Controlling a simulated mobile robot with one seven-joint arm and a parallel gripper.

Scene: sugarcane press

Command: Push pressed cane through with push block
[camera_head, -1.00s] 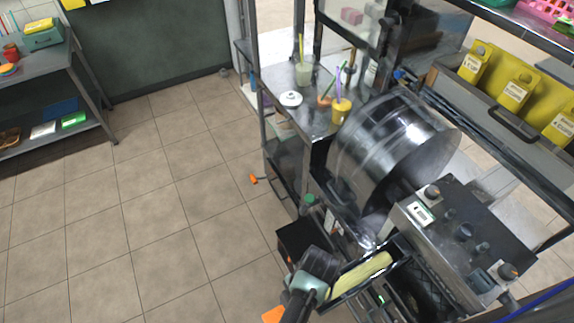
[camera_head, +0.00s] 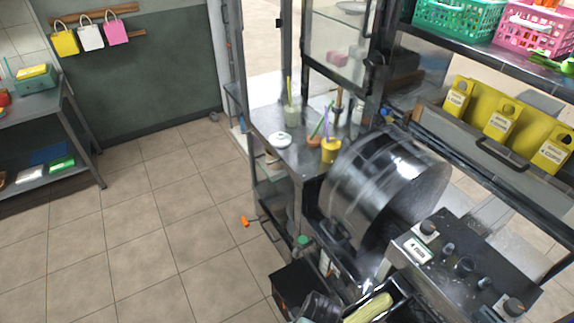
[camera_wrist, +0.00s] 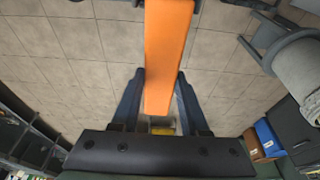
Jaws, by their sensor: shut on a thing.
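The orange push block (camera_wrist: 168,50) is long and flat-faced, held between the two dark fingers of my gripper (camera_wrist: 160,78) in the wrist view. The block extends beyond the fingers, with tiled floor behind it. The pressed cane (camera_head: 370,308) is a pale yellow-green piece at the bottom edge of the head view, lying in the dark feed opening of the press. The press has a large shiny drum (camera_head: 375,195) and a control box (camera_head: 465,262) with knobs. The block does not show in the head view now, so its contact with the cane cannot be told.
A metal table (camera_head: 275,120) with cups and a yellow jar (camera_head: 331,149) stands beyond the drum. A black bin (camera_head: 300,285) is left of the press. Yellow boxes (camera_head: 501,118) sit on the right shelf. The tiled floor (camera_head: 150,240) at left is open.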

